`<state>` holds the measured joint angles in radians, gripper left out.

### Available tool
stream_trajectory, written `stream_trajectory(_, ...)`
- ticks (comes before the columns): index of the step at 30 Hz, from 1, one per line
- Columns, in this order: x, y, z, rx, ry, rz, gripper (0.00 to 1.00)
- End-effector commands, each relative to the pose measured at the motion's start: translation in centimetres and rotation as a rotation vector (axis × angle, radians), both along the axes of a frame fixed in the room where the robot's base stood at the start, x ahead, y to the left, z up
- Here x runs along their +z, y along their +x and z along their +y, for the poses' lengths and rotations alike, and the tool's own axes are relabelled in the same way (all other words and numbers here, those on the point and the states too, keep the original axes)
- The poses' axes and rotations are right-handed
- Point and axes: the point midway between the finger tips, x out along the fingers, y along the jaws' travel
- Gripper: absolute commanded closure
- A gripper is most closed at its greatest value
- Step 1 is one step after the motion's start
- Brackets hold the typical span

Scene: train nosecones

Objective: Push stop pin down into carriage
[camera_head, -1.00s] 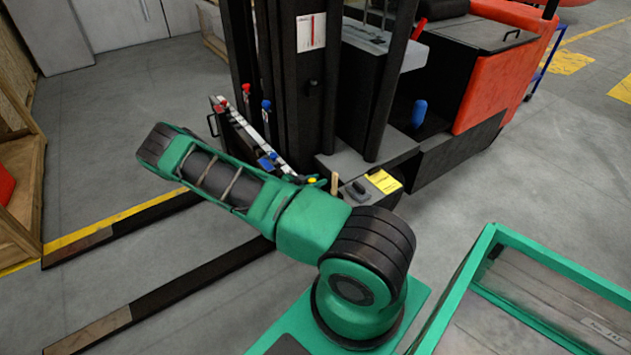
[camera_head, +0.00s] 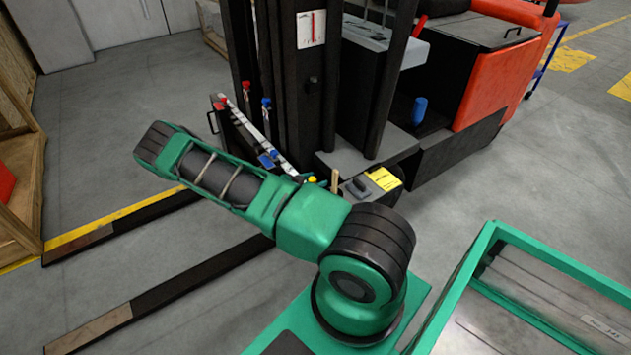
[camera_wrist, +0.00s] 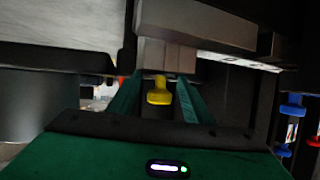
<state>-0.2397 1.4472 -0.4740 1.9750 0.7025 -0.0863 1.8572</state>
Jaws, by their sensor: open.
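A yellow stop pin (camera_wrist: 159,90) shows in the wrist view, its rounded end between my fingers. It sits below a grey metal block (camera_wrist: 192,22) that seems to be part of the carriage. My gripper (camera_wrist: 157,94) is open, with one green finger on each side of the pin; contact cannot be told. In the head view a small yellow knob (camera_head: 312,180) shows just past my arm, at the near end of the forklift carriage (camera_head: 240,124). My arm hides most of the gripper there.
Red (camera_head: 246,85) and blue (camera_head: 266,102) knobs stand along the carriage. The dark mast (camera_head: 290,75) rises close beside it. Two forks (camera_head: 180,288) extend left over the floor. A green-framed box (camera_head: 570,262) stands at lower right, a wooden crate (camera_head: 25,185) at left.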

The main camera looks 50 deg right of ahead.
Motion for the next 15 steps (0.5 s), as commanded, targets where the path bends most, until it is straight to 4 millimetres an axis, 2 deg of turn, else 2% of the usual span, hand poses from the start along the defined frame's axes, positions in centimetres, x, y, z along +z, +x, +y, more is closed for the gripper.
stream_trajectory(9, 2.2, -0.1, 5.5, 0.003, 0.002, -0.001, 0.54)
stream_trajectory(15, 3.2, -0.2, 7.9, 0.001, 0.001, 0.001, 0.54)
